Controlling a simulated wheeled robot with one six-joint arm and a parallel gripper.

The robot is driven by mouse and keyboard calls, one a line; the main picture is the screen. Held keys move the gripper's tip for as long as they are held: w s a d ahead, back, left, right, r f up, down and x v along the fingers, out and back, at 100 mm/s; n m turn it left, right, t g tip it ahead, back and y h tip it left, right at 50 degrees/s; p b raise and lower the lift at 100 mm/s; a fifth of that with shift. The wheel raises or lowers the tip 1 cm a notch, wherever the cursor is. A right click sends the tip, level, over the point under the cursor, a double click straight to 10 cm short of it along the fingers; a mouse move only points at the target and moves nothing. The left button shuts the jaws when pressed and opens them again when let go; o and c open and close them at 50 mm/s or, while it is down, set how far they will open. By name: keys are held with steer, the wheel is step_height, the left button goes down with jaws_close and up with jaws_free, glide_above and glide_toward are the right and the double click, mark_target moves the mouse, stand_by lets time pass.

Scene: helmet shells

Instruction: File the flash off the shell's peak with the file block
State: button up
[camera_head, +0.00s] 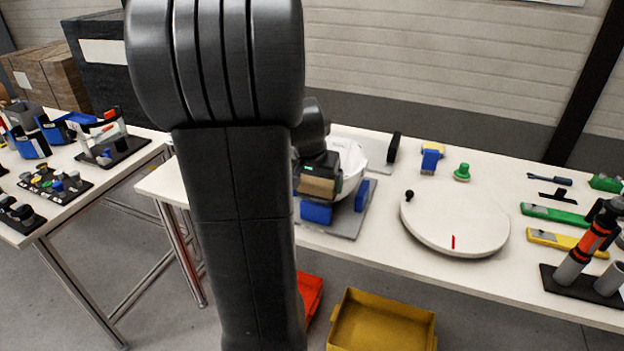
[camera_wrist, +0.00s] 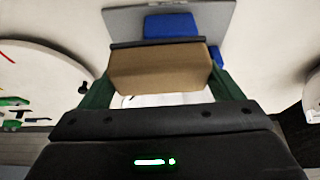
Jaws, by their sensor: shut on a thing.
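My gripper (camera_head: 318,171) is shut on the file block, a tan block with a dark strip along one edge. The file block (camera_wrist: 158,70) sits between the green fingers in the wrist view, and it also shows in the head view (camera_head: 317,187). The white helmet shell (camera_head: 349,158) sits in a grey fixture plate (camera_head: 347,222) with blue blocks, close behind and beside my gripper. My arm and gripper hide much of the shell. In the wrist view only a white strip shows below the file block. I cannot tell whether block and peak touch, and no flash is discernible.
A round white turntable (camera_head: 455,222) with a red mark and black knob stands to the right. Green (camera_head: 555,215) and yellow (camera_head: 560,240) tools and a tube rack lie farther right. A yellow bin (camera_head: 382,322) and a red bin are below the table edge. A second table stands left.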

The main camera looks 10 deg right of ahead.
steer(key=shift+w+a+f+b, duration=0.1)
steer(key=shift+w+a+b, duration=0.15)
steer(key=shift+w+a, duration=0.45)
steer(key=shift+w+a+b, duration=0.25)
steer(key=shift+w+a, duration=0.1)
steer(key=shift+a, duration=0.55)
steer(key=shift+s+d+f, duration=0.1)
steer(key=shift+s+d, duration=0.45)
steer(key=shift+d, duration=0.3)
steer(key=shift+s+d+f, duration=0.1)
steer(key=shift+s+d, duration=0.45)
steer(key=shift+d, duration=0.25)
steer(key=shift+w+a+b, duration=0.2)
steer(key=shift+w+a, duration=0.35)
steer(key=shift+a, duration=0.3)
steer(key=shift+w+a+b, duration=0.2)
steer(key=shift+w+a, duration=0.35)
steer(key=shift+a, duration=0.25)
steer(key=shift+s+d+f, duration=0.1)
steer(key=shift+s+d, duration=0.5)
steer(key=shift+d, duration=0.25)
step_height(320, 180, up, 8)
steer(key=p, duration=0.6)
